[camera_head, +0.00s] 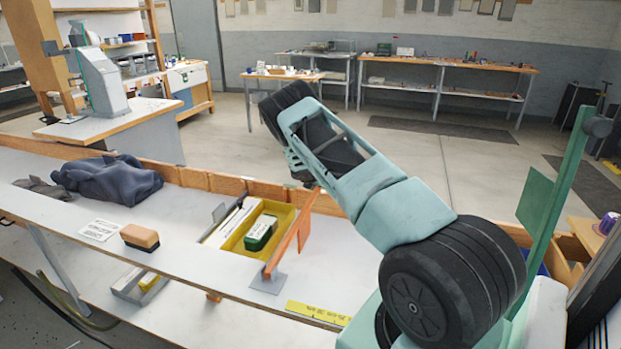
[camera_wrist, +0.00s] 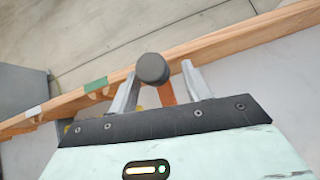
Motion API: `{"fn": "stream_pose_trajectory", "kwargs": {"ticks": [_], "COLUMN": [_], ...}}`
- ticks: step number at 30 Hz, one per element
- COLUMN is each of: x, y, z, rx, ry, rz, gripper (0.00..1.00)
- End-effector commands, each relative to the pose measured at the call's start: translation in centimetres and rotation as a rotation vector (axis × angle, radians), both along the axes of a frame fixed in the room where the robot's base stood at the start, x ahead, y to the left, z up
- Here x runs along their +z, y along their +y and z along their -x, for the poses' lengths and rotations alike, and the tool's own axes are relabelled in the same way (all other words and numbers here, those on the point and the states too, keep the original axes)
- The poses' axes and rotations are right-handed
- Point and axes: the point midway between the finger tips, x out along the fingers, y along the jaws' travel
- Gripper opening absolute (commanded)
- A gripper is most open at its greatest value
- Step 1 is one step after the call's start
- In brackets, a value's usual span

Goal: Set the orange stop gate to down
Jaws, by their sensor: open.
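The orange stop gate (camera_head: 305,229) stands raised on a grey base plate (camera_head: 268,283) at the bench's edge in the head view. Its top end is hidden behind my arm there. In the wrist view a dark round knob (camera_wrist: 152,67) sits above a strip of the orange gate (camera_wrist: 167,93). My gripper (camera_wrist: 159,72) is open, with the knob showing between its two fingertips and no clear contact. I cannot tell how deep the knob lies between the fingers.
A yellow tray (camera_head: 219,237) holding a green box (camera_head: 261,232) lies left of the gate. A wooden rail (camera_head: 230,185) runs behind it. A green upright plate with a dark knob (camera_head: 552,195) stands at the right. A brush (camera_head: 139,238) and dark cloth (camera_head: 110,180) lie farther left.

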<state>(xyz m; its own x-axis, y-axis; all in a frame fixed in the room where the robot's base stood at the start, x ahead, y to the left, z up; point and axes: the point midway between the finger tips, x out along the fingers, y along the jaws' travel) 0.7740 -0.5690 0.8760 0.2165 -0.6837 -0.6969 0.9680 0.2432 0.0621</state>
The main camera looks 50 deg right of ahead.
Motion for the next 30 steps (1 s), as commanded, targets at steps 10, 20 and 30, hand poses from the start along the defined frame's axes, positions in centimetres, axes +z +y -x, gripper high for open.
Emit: {"fn": "stream_pose_trajectory", "kwargs": {"ticks": [10,20,30], "x": [5.5,9.6,10.4], "y": [5.7,9.7,10.6], "z": [1.7,3.1,3.4], "rx": [0.0,-0.002,-0.001], "ry": [-0.003,0.0,0.002], "rz": [-0.002,-0.003,-0.004], "gripper": [0.48,0.48,0.48]}}
